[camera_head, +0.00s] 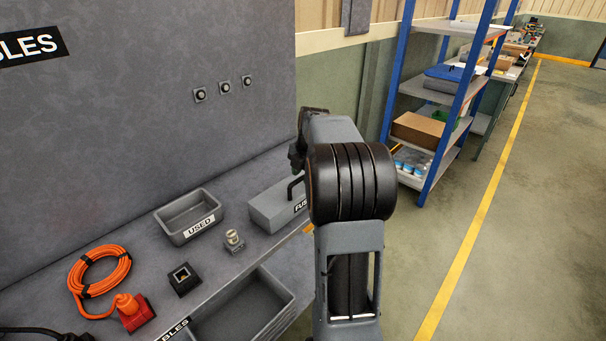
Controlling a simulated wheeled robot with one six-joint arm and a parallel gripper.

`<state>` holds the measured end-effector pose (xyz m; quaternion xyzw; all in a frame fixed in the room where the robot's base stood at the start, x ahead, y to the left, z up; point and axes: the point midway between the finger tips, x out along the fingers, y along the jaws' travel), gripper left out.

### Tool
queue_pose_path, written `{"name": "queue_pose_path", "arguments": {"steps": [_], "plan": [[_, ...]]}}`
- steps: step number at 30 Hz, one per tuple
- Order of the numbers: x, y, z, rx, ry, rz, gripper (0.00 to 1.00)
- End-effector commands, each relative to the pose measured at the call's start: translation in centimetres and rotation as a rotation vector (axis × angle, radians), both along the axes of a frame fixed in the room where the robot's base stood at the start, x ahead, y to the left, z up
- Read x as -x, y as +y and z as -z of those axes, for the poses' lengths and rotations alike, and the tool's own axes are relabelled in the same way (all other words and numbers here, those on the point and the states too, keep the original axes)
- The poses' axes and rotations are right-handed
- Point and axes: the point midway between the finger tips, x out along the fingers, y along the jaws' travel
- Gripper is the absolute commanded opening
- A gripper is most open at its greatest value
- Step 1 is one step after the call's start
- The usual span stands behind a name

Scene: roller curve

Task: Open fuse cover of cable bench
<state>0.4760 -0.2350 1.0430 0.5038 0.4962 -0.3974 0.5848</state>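The fuse cover (270,208) is a grey box with a dark bar handle (293,188) and a partly visible label starting "FUS". It sits shut at the right part of the grey cable bench (140,238). My arm stands in front of it and hides its right end. My gripper (297,152) shows only as a dark part behind the arm, above and near the handle. Its fingertips are hidden, so I cannot tell whether it is open or touching anything.
A grey "USED" tray (172,211), a small metal fitting (234,241), a black socket (184,279), an orange cable coil (100,271) and a red block (135,313) lie on the bench. An open drawer (284,290) juts out in front. Shelving (440,125) stands behind; the right floor is clear.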

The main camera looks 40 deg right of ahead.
Motion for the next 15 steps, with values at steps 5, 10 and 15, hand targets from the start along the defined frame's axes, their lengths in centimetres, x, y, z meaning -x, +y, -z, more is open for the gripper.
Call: {"name": "queue_pose_path", "arguments": {"steps": [5, 10, 15], "plan": [[-0.05, 0.03, 0.27, 0.000, 0.000, 0.000, 0.40], [-0.05, 0.03, 0.26, 0.000, 0.000, 0.000, 0.40], [-0.06, 0.02, 0.24, 0.000, 0.000, 0.000, 0.24]]}}
